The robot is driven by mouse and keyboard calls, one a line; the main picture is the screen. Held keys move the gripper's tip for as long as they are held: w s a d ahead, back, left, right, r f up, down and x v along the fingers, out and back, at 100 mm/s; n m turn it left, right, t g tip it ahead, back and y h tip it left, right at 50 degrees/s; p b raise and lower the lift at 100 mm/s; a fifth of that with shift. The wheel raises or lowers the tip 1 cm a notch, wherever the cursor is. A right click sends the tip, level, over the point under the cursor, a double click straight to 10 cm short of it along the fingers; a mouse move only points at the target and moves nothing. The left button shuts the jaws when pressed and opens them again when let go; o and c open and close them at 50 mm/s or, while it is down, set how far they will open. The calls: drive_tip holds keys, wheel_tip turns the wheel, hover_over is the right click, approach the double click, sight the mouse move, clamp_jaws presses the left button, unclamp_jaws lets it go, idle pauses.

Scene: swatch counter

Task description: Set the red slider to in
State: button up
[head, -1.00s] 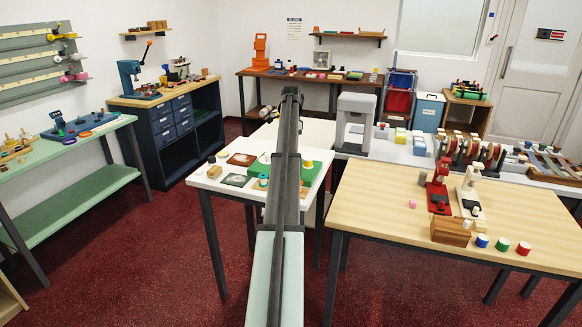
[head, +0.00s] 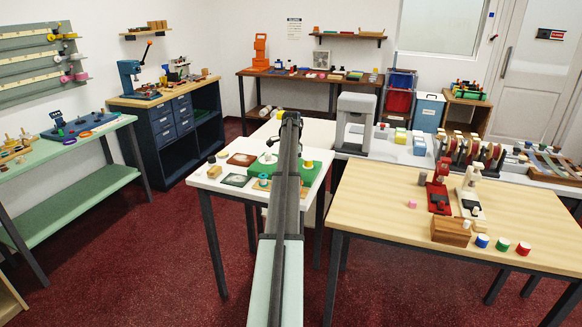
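I cannot single out the red slider with certainty. A small dark plate (head: 550,34) with a white part and a red part is mounted on the door at the upper right; it is too small to read its marking or its setting. My arm rises from the bottom middle, and its dark upper end stands in front of the white table. My gripper does not show; the arm's own links may hide it.
The white table (head: 205,184) holds a dark red pad (head: 241,159), a green block (head: 315,166) and small pieces. The wooden table (head: 385,213) at right holds a red stand (head: 438,190) and several coloured cylinders. Red floor (head: 130,260) lies open at left.

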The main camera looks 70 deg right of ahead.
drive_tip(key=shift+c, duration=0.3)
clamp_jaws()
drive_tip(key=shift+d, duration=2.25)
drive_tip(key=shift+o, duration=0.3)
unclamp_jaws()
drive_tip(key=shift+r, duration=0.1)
